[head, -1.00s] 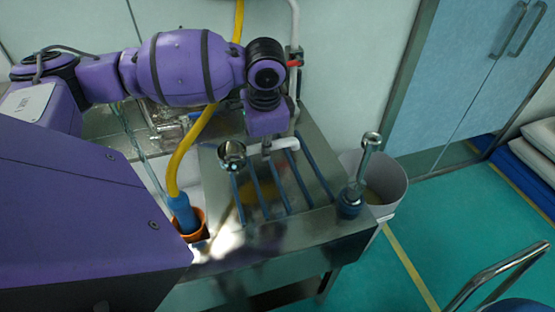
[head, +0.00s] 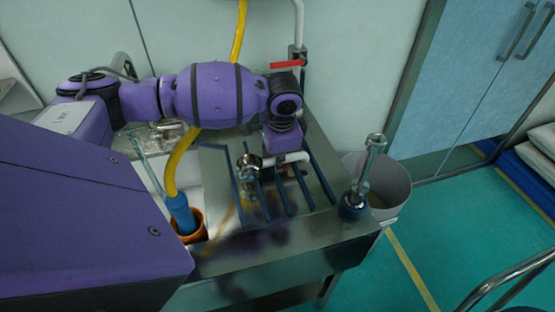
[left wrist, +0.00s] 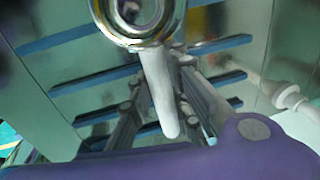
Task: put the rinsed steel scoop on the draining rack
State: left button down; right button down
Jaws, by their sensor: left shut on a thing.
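The steel scoop (head: 248,163) has a round shiny bowl, seen left of my left gripper (head: 272,172) in the head view. In the left wrist view the bowl (left wrist: 138,14) is cut by the top edge, and its pale handle (left wrist: 161,92) runs between the fingers of my left gripper (left wrist: 157,75), which is shut on it. The draining rack (head: 327,184) is a row of blue bars on a steel board. The scoop is over the rack's left part; I cannot tell whether it touches the bars. My right gripper is out of view.
A blue holder (head: 353,206) with an upright steel tool (head: 372,156) stands at the board's right corner. A pale bin (head: 392,178) is beyond it. A blue nozzle (head: 181,212) on a yellow hose sits in an orange cup (head: 203,233) at the left.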

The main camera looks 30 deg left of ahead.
pick_arm(q)
jog(key=c, duration=1.6)
grip_release()
jog(key=shift+f, duration=0.15)
jog(key=shift+c, duration=0.2)
notch_tip(320, 180, up, 12)
jog(key=s+d+p, duration=0.1)
jog(key=shift+s+d, duration=0.25)
jog(key=shift+d, duration=0.1)
